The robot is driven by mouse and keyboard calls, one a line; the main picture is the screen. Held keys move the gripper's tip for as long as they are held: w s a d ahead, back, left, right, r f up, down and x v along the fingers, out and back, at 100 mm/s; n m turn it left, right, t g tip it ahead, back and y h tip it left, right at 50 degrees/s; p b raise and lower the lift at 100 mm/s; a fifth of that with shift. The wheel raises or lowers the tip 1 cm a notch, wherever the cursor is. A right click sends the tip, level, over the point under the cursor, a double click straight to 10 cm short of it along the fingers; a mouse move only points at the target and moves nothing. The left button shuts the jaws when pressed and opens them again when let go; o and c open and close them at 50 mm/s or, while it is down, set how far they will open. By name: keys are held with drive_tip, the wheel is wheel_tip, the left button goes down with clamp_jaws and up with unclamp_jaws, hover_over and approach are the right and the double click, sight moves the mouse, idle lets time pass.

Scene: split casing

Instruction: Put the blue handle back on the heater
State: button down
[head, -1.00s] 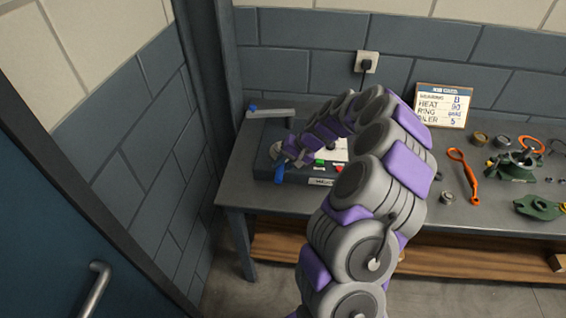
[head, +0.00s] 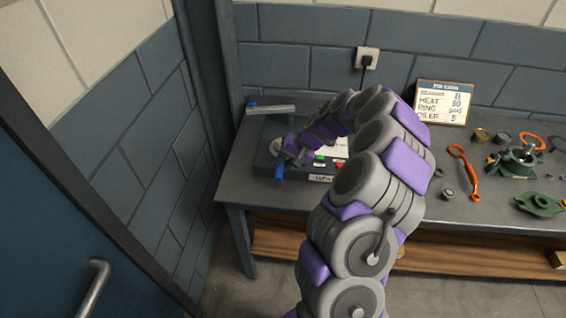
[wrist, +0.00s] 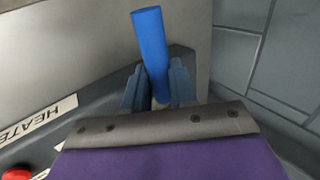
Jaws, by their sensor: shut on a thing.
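The blue handle (head: 280,172) is in my gripper, at the front left of the dark heater (head: 263,162). In the wrist view the blue handle (wrist: 150,42) stands out, slightly tilted, between the two fingers of my gripper (wrist: 158,88), which is shut on it. Its lower end is partly hidden by the gripper body. The heater's label (wrist: 38,122) shows at the lower left of the wrist view. A rounded grey metal part (head: 278,146) shows on the heater beside my gripper. I cannot tell whether the handle touches the heater.
An orange wrench (head: 463,172), rings and green casing parts (head: 540,204) lie to the right. A wall stands close on the left.

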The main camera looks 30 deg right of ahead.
drive_tip(key=c, duration=0.8)
unclamp_jaws()
drive_tip(key=shift+f, duration=0.1)
wheel_tip(320, 180, up, 10)
drive_tip(key=p, duration=0.4)
drive_tip(key=shift+r+p, duration=0.25)
drive_tip(key=shift+p, duration=0.1)
drive_tip(key=shift+d+r, duration=0.1)
drive_tip(key=p+v, duration=0.2)
drive_tip(key=v, duration=1.5)
